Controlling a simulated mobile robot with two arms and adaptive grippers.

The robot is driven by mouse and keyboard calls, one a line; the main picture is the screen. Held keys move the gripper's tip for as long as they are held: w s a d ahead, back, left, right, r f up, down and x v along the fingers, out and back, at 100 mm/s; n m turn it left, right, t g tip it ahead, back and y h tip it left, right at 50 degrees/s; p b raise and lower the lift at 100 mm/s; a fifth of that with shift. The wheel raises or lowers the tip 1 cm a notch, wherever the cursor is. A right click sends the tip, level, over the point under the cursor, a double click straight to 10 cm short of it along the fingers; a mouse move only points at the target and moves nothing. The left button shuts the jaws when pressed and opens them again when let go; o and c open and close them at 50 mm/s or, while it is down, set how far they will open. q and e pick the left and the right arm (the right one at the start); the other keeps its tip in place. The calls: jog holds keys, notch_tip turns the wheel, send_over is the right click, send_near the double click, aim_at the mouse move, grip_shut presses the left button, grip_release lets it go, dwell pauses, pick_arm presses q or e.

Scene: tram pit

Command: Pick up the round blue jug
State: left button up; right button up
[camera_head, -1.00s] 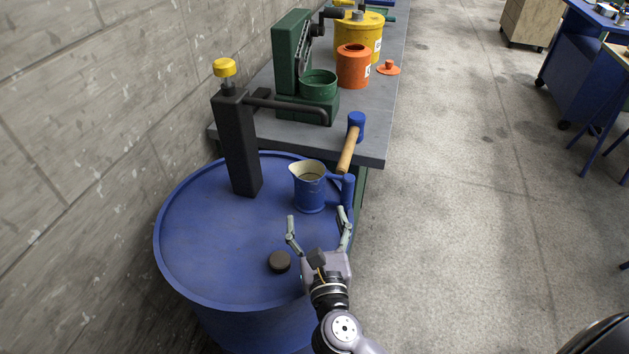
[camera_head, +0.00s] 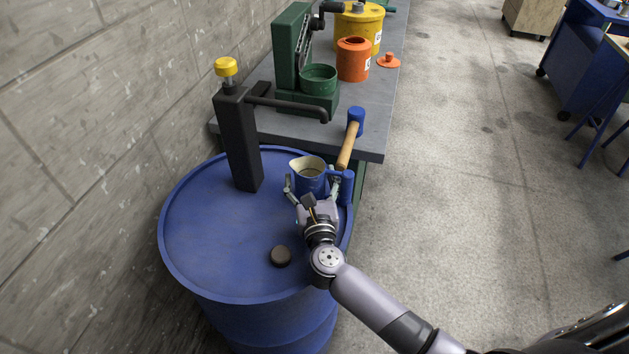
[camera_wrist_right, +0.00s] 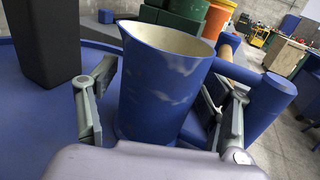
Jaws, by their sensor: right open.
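The round blue jug (camera_head: 309,174) stands upright on the blue drum (camera_head: 215,235), near the drum's right edge, with its handle to the right and its cream inside showing. In the right wrist view the jug (camera_wrist_right: 160,85) fills the middle, with scuffed paint. My right gripper (camera_head: 312,182) is open around the jug, one finger on its left and one on its right, between body and handle on the handle side. The right gripper also shows in the right wrist view (camera_wrist_right: 165,110). I cannot tell whether the fingers touch the jug. My left gripper is out of view.
A black pump column (camera_head: 238,140) with a spout stands on the drum left of the jug. A dark cap (camera_head: 281,256) is on the drum. Behind, a grey bench (camera_head: 370,140) holds a mallet (camera_head: 350,140), a green press (camera_head: 292,55) and an orange can (camera_head: 353,60).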

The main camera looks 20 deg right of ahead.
aim_at(323, 186)
jog(key=shift+c, duration=0.6)
jog(key=c, duration=1.3)
notch_tip(323, 186, up, 9)
jog(key=shift+r+p, duration=0.1)
jog(key=shift+p, duration=0.95)
jog(key=shift+s+d+f+h+p, duration=0.15)
jog(key=shift+s+d+p, duration=0.25)
jog(key=shift+d+p, duration=0.15)
jog(key=shift+s+d+f+h+p, duration=0.15)
jog(key=shift+s+d+p, duration=0.2)
jog(key=shift+d+p, duration=0.2)
jog(key=shift+s+d+f, duration=0.15)
jog(key=shift+s+f, duration=0.05)
jog(key=shift+f, duration=0.25)
notch_tip(323, 186, down, 6)
jog(key=b, duration=0.7)
jog(key=shift+w+f, duration=0.1)
jog(key=shift+f, duration=0.15)
jog(key=shift+f+b, duration=0.65)
